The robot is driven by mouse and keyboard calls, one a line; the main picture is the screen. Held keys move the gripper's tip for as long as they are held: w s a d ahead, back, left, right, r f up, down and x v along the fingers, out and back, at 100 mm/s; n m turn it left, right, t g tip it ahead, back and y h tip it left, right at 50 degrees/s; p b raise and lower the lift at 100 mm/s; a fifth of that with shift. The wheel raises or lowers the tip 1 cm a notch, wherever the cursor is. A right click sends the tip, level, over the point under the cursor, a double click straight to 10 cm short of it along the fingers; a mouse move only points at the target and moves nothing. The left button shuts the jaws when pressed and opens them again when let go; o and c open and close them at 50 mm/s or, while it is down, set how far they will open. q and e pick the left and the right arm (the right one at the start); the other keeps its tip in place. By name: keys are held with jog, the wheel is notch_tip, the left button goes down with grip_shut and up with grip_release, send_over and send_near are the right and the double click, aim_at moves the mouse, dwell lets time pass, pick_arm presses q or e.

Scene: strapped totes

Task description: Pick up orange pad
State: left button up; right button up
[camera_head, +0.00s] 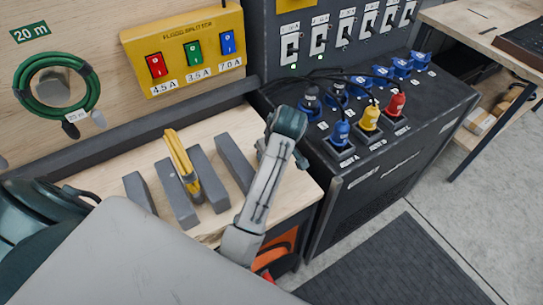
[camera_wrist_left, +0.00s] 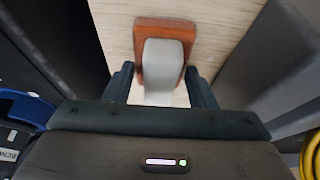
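In the left wrist view, a reddish-orange pad (camera_wrist_left: 139,65) lies against a pale wood surface, with a rounded light-grey piece (camera_wrist_left: 163,62) over its middle. My left gripper (camera_wrist_left: 160,80) is open. Its two dark fingers stand apart on either side of the grey piece's lower end, with pale surface showing between. I cannot tell whether they touch the pad. In the head view I cannot make out this pad or either gripper's fingertips. An orange shape (camera_head: 275,258) shows below the bench edge, partly hidden by my arm.
The wooden bench (camera_head: 215,130) holds grey upright blocks (camera_head: 235,163) and a yellow piece (camera_head: 181,155). A black cabinet (camera_head: 355,215) with blue, yellow and red plugs stands to the right. A dark mat (camera_head: 400,268) lies on open floor. A yellow coil (camera_wrist_left: 312,155) is at right in the wrist view.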

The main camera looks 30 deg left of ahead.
pick_arm(q)
jog(key=shift+c, duration=0.8)
jog(key=shift+r, duration=0.1)
jog(key=shift+w+r, duration=0.1)
jog(key=shift+r, duration=0.25)
notch_tip(320, 180, up, 4)
jog(key=shift+f, duration=0.2)
notch_tip(320, 180, up, 4)
jog(key=p, duration=0.3)
jog(key=shift+r+p, duration=0.8)
jog(key=shift+p, duration=0.05)
jog(key=shift+o, duration=0.5)
jog(key=shift+f, duration=0.1)
